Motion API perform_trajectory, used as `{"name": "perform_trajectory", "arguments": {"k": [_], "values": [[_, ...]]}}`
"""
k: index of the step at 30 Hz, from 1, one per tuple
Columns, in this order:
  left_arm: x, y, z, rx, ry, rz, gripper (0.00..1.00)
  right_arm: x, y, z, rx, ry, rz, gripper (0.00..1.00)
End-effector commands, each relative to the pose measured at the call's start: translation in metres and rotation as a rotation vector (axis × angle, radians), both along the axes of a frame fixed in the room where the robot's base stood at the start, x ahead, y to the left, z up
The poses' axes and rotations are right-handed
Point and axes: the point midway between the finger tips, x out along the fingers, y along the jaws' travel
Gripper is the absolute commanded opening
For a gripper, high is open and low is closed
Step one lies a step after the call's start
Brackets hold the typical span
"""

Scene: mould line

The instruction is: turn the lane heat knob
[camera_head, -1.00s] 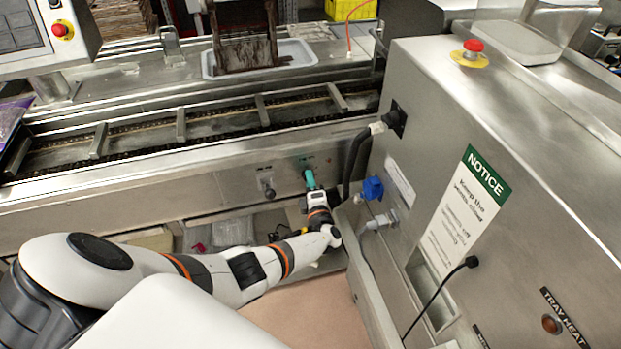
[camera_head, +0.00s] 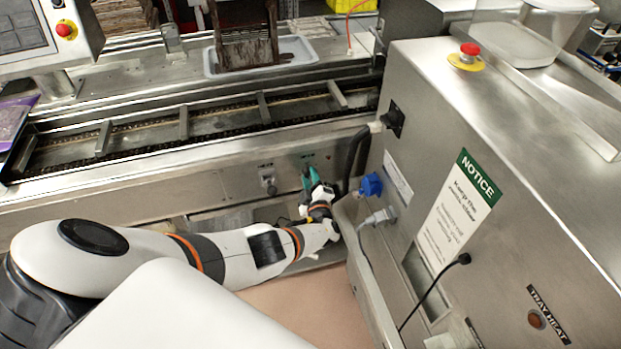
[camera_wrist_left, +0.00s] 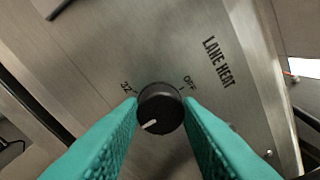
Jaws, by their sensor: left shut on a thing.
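The lane heat knob (camera_wrist_left: 160,108) is round and black with a white pointer line, on a brushed metal panel, centred in the left wrist view. Its pointer aims down and to the left. "OFF" is printed at its upper right, "32" at its upper left, and "LANE HEAT" (camera_wrist_left: 219,62) farther up. My left gripper (camera_head: 308,178) is at the front panel of the conveyor in the head view, where its teal fingers hide the knob. In the left wrist view its fingers (camera_wrist_left: 160,110) are shut on the knob, one on each side. My right gripper is not in view.
A second knob (camera_head: 268,183) is on the panel just left of my left gripper. On the right stands a metal cabinet (camera_head: 430,100) with a blue plug (camera_head: 370,185), a grey plug (camera_head: 382,217) and hanging cables close to my left wrist. The conveyor (camera_head: 200,125) runs behind.

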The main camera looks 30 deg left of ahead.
Motion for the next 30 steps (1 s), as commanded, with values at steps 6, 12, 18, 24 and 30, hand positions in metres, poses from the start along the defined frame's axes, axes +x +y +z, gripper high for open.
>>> {"name": "perform_trajectory", "arguments": {"k": [6,12,18,24,30], "values": [[0.002,0.001,0.004,0.009,-0.002,0.0,0.09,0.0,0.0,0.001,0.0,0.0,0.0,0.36],[0.002,0.001,0.004,0.009,-0.002,0.0,0.09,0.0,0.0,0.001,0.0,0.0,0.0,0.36],[0.002,0.001,0.002,0.007,0.0,-0.001,0.53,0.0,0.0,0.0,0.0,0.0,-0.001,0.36],[0.001,0.0,0.001,0.005,0.002,0.0,0.53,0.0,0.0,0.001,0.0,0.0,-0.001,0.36],[-0.011,-0.012,0.003,0.003,0.006,-0.003,0.53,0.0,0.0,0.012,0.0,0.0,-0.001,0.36]]}}
